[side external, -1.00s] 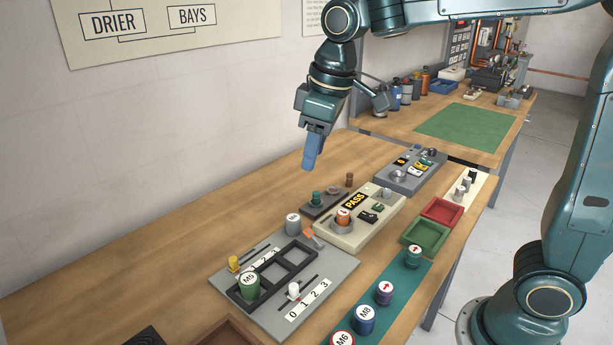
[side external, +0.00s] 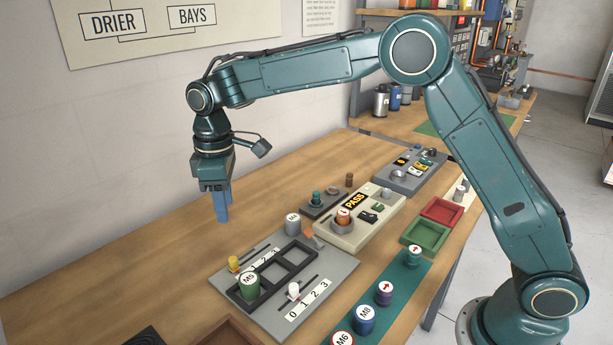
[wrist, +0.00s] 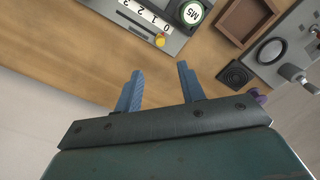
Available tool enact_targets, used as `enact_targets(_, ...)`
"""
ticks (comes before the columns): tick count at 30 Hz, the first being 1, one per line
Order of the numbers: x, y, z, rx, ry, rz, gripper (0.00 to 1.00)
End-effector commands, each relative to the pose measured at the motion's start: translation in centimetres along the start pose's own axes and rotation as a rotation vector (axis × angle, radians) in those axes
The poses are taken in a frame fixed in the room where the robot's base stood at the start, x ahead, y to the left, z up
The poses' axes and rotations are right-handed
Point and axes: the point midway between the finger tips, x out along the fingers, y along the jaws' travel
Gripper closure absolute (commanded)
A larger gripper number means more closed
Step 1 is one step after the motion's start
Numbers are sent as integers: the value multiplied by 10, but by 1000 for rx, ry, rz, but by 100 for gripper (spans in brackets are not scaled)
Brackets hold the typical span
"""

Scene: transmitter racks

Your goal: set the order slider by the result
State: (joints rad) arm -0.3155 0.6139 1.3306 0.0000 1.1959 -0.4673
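A grey panel (side external: 325,262) carries two sliders with scales marked 0 to 3. The yellow knob (side external: 234,264) sits at the 0 end of its scale and shows in the wrist view (wrist: 160,41). I cannot tell which is the order slider. A cream tester (side external: 330,233) shows PASS on its display (side external: 355,201), with an orange-banded cylinder (side external: 344,216) in its socket. My gripper (side external: 223,220) is above the table behind the panel, pointing down. In the wrist view its blue fingers (wrist: 160,70) are apart and empty.
A green M5 canister (side external: 249,286) stands in a black rack on the panel. A grey M4 canister (side external: 293,224) stands at the panel's back corner. Red (side external: 459,223) and green (side external: 440,250) trays and a teal strip (side external: 405,280) with several canisters lie right.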

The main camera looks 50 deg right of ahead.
Motion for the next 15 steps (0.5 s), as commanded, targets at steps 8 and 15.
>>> enact_targets(8, 3, 0, -1, -4, -2, -1, 61)
enact_targets(15, 16, 0, -1, -3, -4, -2, 61)
